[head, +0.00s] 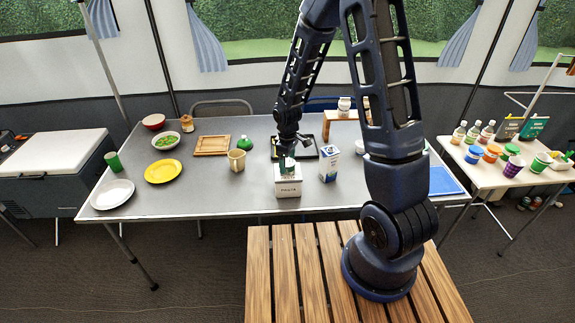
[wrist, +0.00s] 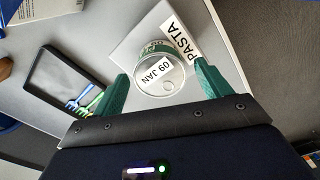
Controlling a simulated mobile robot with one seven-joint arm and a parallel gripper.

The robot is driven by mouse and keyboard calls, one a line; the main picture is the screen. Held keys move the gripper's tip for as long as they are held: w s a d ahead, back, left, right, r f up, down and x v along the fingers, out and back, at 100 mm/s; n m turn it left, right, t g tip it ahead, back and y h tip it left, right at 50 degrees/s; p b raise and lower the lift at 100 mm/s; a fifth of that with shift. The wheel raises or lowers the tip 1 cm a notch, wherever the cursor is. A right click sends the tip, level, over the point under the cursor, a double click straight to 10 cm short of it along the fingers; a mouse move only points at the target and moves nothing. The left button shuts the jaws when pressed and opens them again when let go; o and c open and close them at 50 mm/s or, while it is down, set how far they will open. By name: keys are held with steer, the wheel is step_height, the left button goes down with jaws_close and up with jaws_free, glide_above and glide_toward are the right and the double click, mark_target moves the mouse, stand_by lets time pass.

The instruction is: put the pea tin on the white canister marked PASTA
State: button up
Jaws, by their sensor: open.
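The white canister marked PASTA (head: 288,187) stands near the front edge of the grey table; its white top and label also show in the wrist view (wrist: 180,40). The pea tin (wrist: 160,72) is upright over the canister's top, with a silver lid marked 09 JAN and a green side. It appears to rest on the canister, though its base is hidden. My gripper (wrist: 161,78) is open, with one green finger on each side of the tin. A gap shows at the fingers, but contact is hard to judge. In the head view my gripper (head: 287,166) is directly above the canister.
A blue-and-white carton (head: 329,163) stands close to the right of the canister. A dark tray (wrist: 45,92) with forks lies behind it.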

mark_target(288, 162)
step_height(288, 162, up, 10)
stand_by(0.5)
steer(key=s+d+r+m+t, duration=0.2)
steer(key=s+d+r+m, duration=0.35)
steer(key=d+r, duration=0.4)
steer(key=s+d+r+m+t, duration=0.1)
steer(key=s+d+r+m, duration=0.3)
steer(key=s+d+r, duration=0.5)
steer(key=s+d+r+m+t, duration=0.1)
steer(key=s+d+r+m, duration=0.2)
steer(key=s+r, duration=0.2)
steer(key=shift+s+r+t, duration=0.3)
steer(key=shift+r, duration=0.1)
